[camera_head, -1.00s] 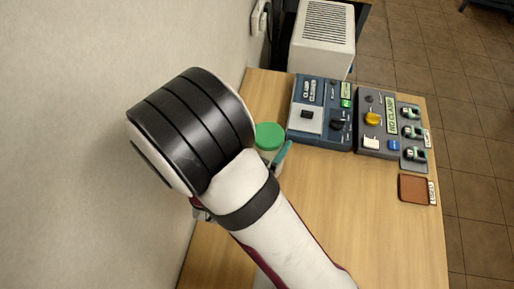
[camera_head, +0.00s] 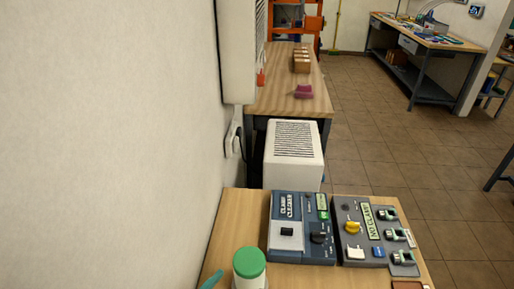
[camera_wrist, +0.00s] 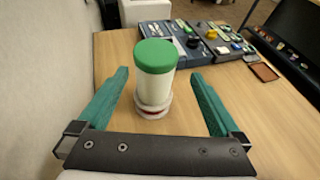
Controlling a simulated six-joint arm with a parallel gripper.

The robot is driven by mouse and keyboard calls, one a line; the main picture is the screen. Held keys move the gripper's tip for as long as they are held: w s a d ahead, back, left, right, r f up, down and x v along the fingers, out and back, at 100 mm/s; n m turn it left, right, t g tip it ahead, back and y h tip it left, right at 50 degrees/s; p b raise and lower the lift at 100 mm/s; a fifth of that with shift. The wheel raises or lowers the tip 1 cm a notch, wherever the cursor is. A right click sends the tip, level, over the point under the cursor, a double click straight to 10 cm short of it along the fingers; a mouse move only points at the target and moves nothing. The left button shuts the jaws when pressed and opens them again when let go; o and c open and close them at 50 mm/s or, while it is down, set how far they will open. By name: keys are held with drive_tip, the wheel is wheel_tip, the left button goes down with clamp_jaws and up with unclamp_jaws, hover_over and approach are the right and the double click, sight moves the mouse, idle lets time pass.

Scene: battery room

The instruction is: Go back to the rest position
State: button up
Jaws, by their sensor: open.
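My gripper (camera_wrist: 155,105) shows in the wrist view with its two green fingers spread wide apart. It is open and holds nothing. A white jar with a green lid (camera_wrist: 155,75) stands upright on the wooden table (camera_wrist: 185,150), between and beyond the fingers as seen from the wrist. In the head view the jar (camera_head: 249,268) is at the bottom edge, and a green fingertip (camera_head: 211,281) shows just left of it. The rest of my arm is out of the head view.
A blue control box (camera_head: 301,240) and a grey box with a yellow knob (camera_head: 362,240) stand at the table's far side. A brown pad (camera_wrist: 265,71) lies to the right. A white vented unit (camera_head: 293,170) stands behind the table. A wall (camera_head: 110,150) borders the left.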

drive_tip(key=s+d+r+m+g+h, duration=0.25)
drive_tip(key=d+m+g, duration=0.35)
drive_tip(key=d+m, duration=0.35)
drive_tip(key=s+d+r+m+g+h, duration=0.1)
drive_tip(key=s+d+m+g, duration=0.35)
drive_tip(key=d+m, duration=0.5)
drive_tip(key=s+a+r+m+g+y, duration=0.1)
drive_tip(key=s+a+m+y, duration=0.1)
drive_tip(key=m, duration=0.6)
drive_tip(key=s+a+r+m+g+y, duration=0.1)
drive_tip(key=s+a+m+g+y, duration=0.1)
drive_tip(key=s+m+y, duration=0.2)
drive_tip(key=m+y, duration=0.3)
drive_tip(key=m, duration=0.2)
drive_tip(key=shift+a+r, duration=0.2)
